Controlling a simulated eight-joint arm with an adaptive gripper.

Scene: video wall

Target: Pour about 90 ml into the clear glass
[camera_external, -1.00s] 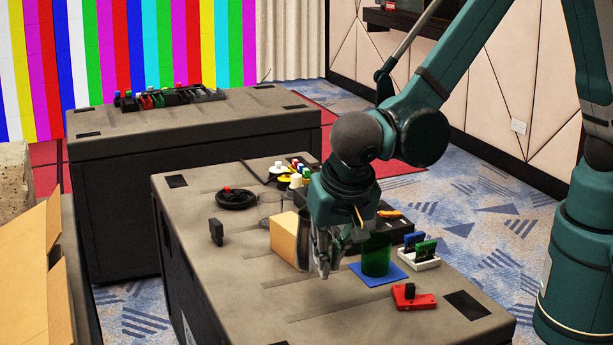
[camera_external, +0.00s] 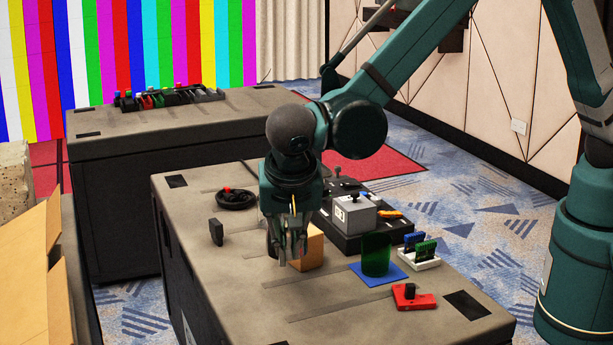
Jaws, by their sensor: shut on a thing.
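My gripper (camera_external: 291,246) is low over the near case top, left of the green glass. It is shut on a dark grey vessel (camera_external: 272,240), mostly hidden behind the fingers; its tilt and contents cannot be told. A green glass (camera_external: 376,255) stands upright on a blue mat (camera_external: 397,274) to the right. The clear glass is not visible now; my arm covers the place where it stood.
A tan block (camera_external: 311,250) stands just right of my gripper. Behind it are a grey box (camera_external: 354,215) and a dark tray. A white rack (camera_external: 420,259), a red device (camera_external: 411,298), a black upright piece (camera_external: 216,232) and a black round dish (camera_external: 236,200) stand around. The front left top is clear.

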